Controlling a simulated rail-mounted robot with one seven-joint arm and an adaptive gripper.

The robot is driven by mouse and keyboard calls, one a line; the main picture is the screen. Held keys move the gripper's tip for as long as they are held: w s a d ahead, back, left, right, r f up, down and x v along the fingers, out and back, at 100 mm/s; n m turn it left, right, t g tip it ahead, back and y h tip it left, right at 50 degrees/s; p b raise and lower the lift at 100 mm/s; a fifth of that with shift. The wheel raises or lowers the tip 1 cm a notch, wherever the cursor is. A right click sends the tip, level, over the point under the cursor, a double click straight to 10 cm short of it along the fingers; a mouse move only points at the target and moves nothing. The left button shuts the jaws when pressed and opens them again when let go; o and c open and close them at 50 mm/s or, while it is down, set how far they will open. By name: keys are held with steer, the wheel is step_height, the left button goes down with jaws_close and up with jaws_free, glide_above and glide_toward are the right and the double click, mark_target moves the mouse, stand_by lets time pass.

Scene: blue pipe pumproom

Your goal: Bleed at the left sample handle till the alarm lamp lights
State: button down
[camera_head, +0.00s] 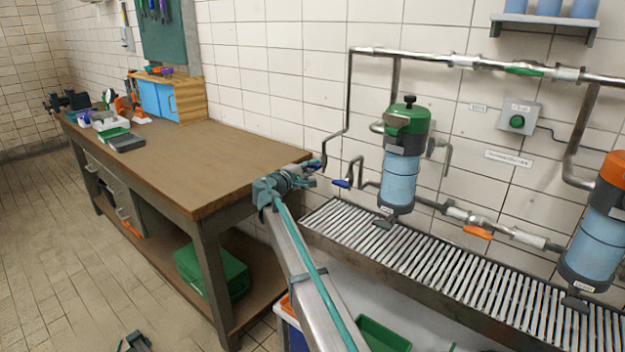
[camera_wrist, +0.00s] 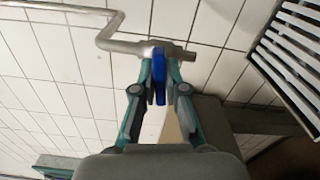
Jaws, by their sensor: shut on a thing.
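My gripper (camera_head: 308,170) is at the end of my arm, beside the bench's right corner. In the wrist view its two fingers (camera_wrist: 159,92) are closed on a blue handle (camera_wrist: 158,66) on a bent steel pipe (camera_wrist: 100,38). In the head view this left handle is mostly hidden by the gripper. A second blue handle (camera_head: 341,184) sits just to the right on another pipe. A grey wall box (camera_head: 519,118) carries a round green lamp or button (camera_head: 517,121); I cannot tell whether it is lit.
A green-topped filter (camera_head: 401,160) and an orange-topped filter (camera_head: 600,225) hang over a slatted drain grate (camera_head: 440,262). An orange handle (camera_head: 478,232) is on the lower pipe. The wooden bench (camera_head: 200,165) stands left of the arm, close to it.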

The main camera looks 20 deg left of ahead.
steer(key=shift+m+b, duration=1.2)
steer(key=shift+b, duration=0.1)
steer(key=c, duration=1.2)
jaws_free()
steer(key=v, duration=1.2)
